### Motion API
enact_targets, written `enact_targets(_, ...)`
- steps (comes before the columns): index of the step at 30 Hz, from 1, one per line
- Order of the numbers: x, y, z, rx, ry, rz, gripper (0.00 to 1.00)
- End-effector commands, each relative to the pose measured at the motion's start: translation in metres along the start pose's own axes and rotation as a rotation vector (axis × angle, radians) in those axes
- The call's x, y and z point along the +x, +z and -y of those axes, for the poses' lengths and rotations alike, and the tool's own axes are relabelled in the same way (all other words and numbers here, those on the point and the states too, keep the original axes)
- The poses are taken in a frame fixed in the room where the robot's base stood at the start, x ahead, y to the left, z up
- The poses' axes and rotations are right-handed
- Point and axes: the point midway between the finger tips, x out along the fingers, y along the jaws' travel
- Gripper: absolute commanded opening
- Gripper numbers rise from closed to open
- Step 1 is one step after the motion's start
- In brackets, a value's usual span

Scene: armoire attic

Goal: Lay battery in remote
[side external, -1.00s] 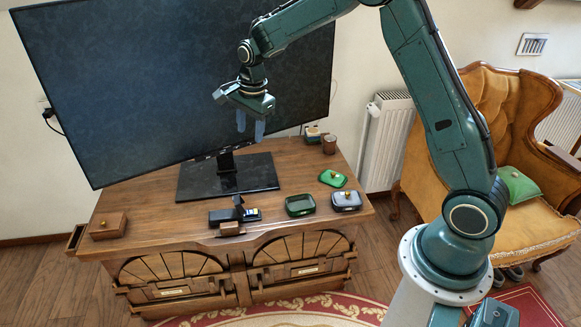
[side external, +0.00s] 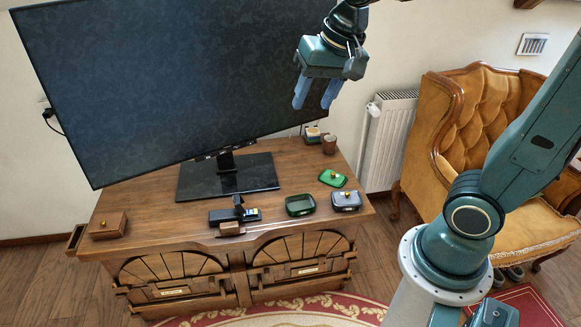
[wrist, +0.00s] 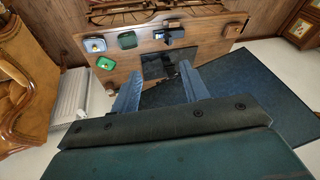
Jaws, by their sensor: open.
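A black remote-like object (side external: 222,217) lies near the front edge of the wooden cabinet, with a dark upright part on it. The black object also shows at the top of the wrist view (wrist: 170,34). No separate battery can be made out. My gripper (side external: 316,98) is open and empty, high above the cabinet in front of the television's right edge. Its two blue fingers also show apart in the wrist view (wrist: 157,85).
An open dark green box (side external: 300,205), a green lid (side external: 331,179) and a grey box (side external: 346,201) stand right of the black object. A wooden block (side external: 230,229) lies before it. The large television (side external: 160,80) rises behind. A wooden box (side external: 108,225) stands left.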

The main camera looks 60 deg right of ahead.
Motion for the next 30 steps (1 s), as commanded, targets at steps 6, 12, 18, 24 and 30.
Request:
enact_targets(6,-0.024,0.043,-0.021,-0.222,-0.029,-0.044,0.45)
enact_targets(12,-0.033,0.08,-0.041,-0.417,-0.045,-0.082,0.45)
enact_targets(18,-0.035,0.104,-0.055,-0.55,-0.052,-0.109,0.45)
enact_targets(24,-0.035,0.112,-0.059,-0.594,-0.053,-0.117,0.45)
enact_targets(30,-0.035,0.112,-0.059,-0.595,-0.053,-0.116,0.45)
